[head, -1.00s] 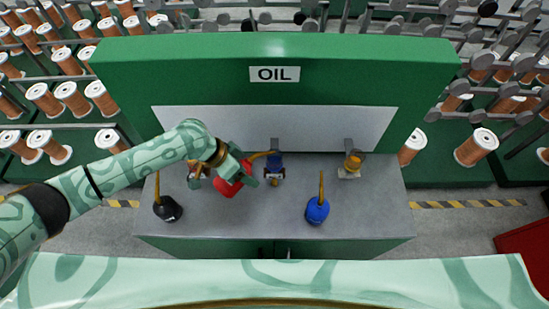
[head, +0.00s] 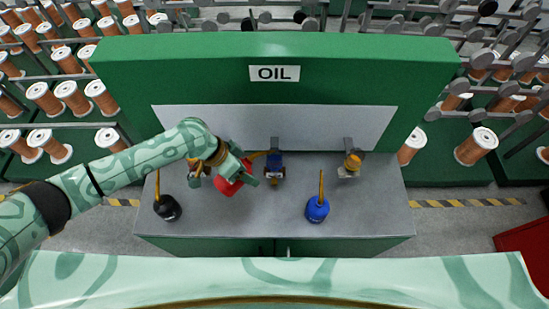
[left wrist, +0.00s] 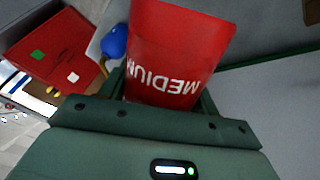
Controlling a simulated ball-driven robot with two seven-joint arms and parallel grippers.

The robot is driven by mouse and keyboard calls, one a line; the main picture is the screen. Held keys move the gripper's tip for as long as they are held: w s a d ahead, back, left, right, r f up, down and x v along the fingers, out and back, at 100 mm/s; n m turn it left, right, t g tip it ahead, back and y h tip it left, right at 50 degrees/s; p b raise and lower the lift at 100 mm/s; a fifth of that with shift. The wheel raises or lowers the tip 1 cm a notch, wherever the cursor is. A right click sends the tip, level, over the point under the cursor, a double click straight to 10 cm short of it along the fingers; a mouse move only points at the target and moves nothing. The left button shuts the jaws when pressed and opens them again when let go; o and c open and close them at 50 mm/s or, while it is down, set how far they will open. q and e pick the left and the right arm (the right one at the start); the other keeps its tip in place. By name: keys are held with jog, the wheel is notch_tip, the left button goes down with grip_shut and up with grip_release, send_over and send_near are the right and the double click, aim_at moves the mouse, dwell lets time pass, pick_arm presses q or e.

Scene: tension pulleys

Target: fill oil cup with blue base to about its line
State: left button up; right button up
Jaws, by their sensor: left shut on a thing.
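A red oil can marked MEDIUM (head: 227,188) is held above the grey bench by my left gripper (head: 244,170). In the left wrist view the red can (left wrist: 178,55) sits between the fingers, which are shut on it. The can is tilted, its brass spout pointing right to the oil cup with blue base (head: 275,160) mounted at the bench's back. The spout tip is at or very near the cup; contact cannot be told. The cup's oil level and line are too small to read. My right gripper is not in view.
A blue can (head: 317,210) stands at the front right and a black can (head: 167,208) at the front left. Other oil cups are at the back left (head: 199,170) and back right (head: 351,164). The bench (head: 245,222) is clear at front centre.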

pick_arm(q)
jog(key=shift+r, duration=0.15)
jog(key=shift+w+r+y+p, duration=0.1)
jog(key=shift+r+y+p, duration=0.2)
jog(key=shift+p, duration=0.6)
jog(key=shift+g, duration=0.3)
dwell(0.3)
jog(key=shift+d+r+y+p, duration=0.15)
jog(key=shift+r+y+p, duration=0.2)
jog(key=shift+p, duration=0.5)
dwell(4.7)
jog(key=shift+w+d+r+g+y+p, duration=0.1)
jog(key=shift+r+g+y+p, duration=0.3)
jog(key=shift+p, duration=0.4)
jog(key=shift+f, duration=0.1)
